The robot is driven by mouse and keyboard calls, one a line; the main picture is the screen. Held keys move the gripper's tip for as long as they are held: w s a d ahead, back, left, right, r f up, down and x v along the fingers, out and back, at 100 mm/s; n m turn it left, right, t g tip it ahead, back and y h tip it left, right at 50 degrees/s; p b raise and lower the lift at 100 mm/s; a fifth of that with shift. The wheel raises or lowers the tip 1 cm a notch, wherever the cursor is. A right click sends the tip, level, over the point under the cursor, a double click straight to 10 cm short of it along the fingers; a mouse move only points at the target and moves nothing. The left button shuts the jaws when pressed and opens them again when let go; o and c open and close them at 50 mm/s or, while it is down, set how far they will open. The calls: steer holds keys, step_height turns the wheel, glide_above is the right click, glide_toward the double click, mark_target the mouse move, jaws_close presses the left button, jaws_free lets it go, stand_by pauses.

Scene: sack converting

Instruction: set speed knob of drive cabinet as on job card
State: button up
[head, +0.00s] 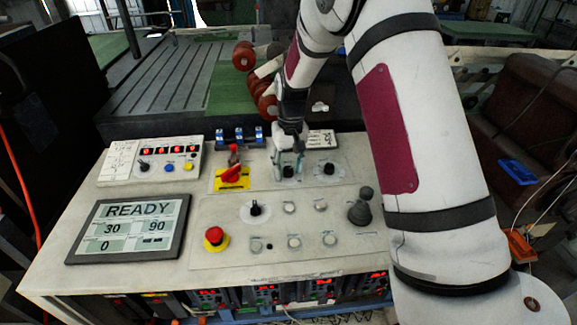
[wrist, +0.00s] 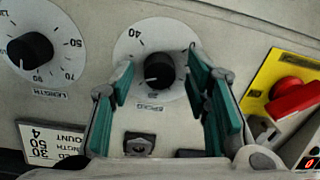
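The speed knob (wrist: 159,70) is black on a round white dial marked SPEED, seen upside down in the wrist view. A short white mark shows at its left side. My gripper (wrist: 160,64) is open, with one teal finger on each side of the knob and a gap on both sides. In the head view my gripper (head: 288,160) hangs over the dial and partly hides the knob (head: 288,171). The job card (head: 322,139) lies on the panel behind; in the wrist view the card (wrist: 52,142) is cut off and its figures are hard to read. The drive cabinet display (head: 130,228) reads READY, 30, 90, 0.
The length knob (head: 328,168) is beside the speed knob, also in the wrist view (wrist: 30,52). A red switch on a yellow plate (head: 232,177) is on the other side. A red stop button (head: 215,238), a dark joystick-like control (head: 361,208) and small buttons lie in front.

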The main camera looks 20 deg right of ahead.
mark_target(290, 168)
step_height(290, 168, up, 12)
steer(key=shift+d, duration=0.25)
stand_by(0.5)
stand_by(0.3)
steer(key=s+r+t, duration=0.3)
steer(key=s+r, duration=1.1)
steer(key=s, duration=0.1)
steer(key=s+t, duration=0.2)
steer(key=s, duration=1.5)
steer(key=shift+s+a, duration=0.25)
steer(key=shift+s, duration=0.15)
